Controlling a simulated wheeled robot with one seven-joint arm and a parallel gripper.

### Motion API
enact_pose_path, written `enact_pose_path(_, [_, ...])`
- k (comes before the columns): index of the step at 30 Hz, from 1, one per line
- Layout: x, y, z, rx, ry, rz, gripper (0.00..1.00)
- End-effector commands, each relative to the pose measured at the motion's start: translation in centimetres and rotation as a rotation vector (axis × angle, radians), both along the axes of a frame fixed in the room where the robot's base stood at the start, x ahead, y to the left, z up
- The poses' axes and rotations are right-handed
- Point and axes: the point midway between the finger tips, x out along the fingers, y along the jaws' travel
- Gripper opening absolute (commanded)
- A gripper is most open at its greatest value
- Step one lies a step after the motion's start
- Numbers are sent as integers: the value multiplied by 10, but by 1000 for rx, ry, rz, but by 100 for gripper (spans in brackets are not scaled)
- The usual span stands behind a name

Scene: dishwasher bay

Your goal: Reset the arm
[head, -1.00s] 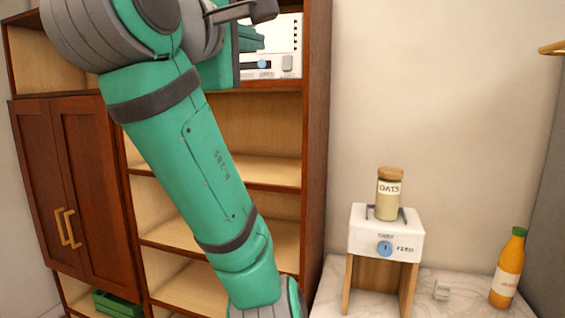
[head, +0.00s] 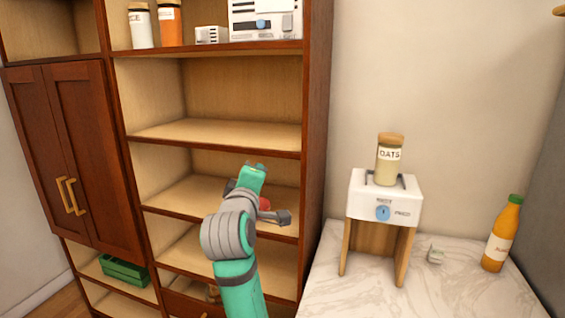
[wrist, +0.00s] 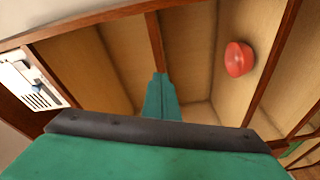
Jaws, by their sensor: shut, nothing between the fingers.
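My arm is green and grey and rises from the bottom middle of the head view, folded in front of the wooden shelf unit (head: 215,133). My gripper (head: 254,167) is at its upper end, in front of a middle shelf. In the wrist view my gripper (wrist: 161,80) has its green fingers together, with nothing between them.
A white appliance (head: 265,20), a small white box (head: 211,35) and two bottles stand on an upper shelf. At right, a marble counter (head: 385,290) carries a dispenser (head: 385,200) with an oats jar (head: 389,158), and an orange bottle (head: 502,235). A green crate (head: 124,270) sits low left.

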Motion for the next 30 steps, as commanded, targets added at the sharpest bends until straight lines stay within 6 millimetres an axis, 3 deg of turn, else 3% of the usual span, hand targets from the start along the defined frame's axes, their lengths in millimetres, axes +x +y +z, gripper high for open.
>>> enact_pose_path(1, [1, 0, -28, 23, 14, 9, 0])
enact_pose_path(3, [1, 0, -60, 58, 20, 21, 0])
enact_pose_path(14, [-29, -1, -213, 249, 56, 70, 0])
enact_pose_path(23, [-85, -7, -323, 417, 86, 86, 0])
enact_pose_path(30, [-147, -13, -394, 553, 108, 87, 0])
